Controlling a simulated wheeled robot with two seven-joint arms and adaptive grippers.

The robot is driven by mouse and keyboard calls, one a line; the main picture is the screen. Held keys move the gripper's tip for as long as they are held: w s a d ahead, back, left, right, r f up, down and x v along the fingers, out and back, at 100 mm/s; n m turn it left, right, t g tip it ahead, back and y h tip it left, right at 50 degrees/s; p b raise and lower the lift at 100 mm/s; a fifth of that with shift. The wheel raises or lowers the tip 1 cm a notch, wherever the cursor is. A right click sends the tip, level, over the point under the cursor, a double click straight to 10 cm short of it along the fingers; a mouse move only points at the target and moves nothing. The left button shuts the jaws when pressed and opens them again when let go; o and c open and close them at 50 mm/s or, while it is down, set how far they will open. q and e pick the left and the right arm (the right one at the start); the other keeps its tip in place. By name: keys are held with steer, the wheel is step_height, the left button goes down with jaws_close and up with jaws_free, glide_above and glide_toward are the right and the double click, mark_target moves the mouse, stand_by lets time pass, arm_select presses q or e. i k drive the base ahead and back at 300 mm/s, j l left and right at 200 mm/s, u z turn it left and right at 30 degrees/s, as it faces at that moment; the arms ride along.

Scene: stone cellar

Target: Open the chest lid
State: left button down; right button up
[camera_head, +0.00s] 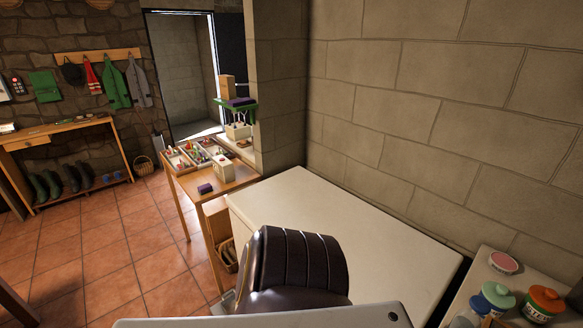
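The white chest (330,213) stands against the block wall, right of centre. Its broad, pale lid lies flat and looks shut. A narrow strip of its left side shows beside the wooden table. My own dark, ribbed part and a grey panel at the bottom hide the near part of the chest, including most of its front. No handle shows. Neither of my grippers is in view.
A wooden table (239,183) with boxes and small items stands beyond the chest's left end. At right, a shelf (482,263) holds lidded jars (496,296) and a round tin (503,262). Tiled floor (100,245) is open at left. A block wall (420,120) rises behind the chest.

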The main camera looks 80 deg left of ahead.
mark_target(388, 260)
steer(key=u, duration=2.8)
